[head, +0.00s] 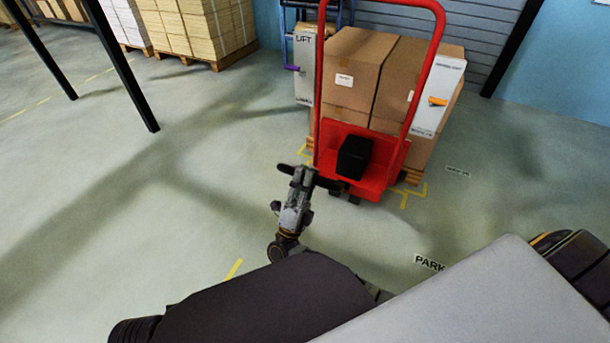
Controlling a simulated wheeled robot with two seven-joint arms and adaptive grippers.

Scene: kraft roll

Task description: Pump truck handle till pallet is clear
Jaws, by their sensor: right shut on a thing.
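A red truck (368,184) with a tall red tube frame stands at the upper middle, with a black box (354,157) on its front. A dark handle bar (327,183) sticks out in front of it, low and slightly tilted. My right gripper (304,176) is shut on this bar, and its fingers hide the bar's middle. Behind the red frame, brown cartons (359,65) stand on a wooden pallet (412,176), mostly hidden by truck and load. I cannot tell whether the pallet touches the floor. My left gripper is not in view.
A white panel marked LIFT (304,72) with a purple lever stands left of the cartons; another white panel (438,95) with an orange lever is at right. Yellow floor marks surround the pallet. Stacked goods (205,30) stand upper left.

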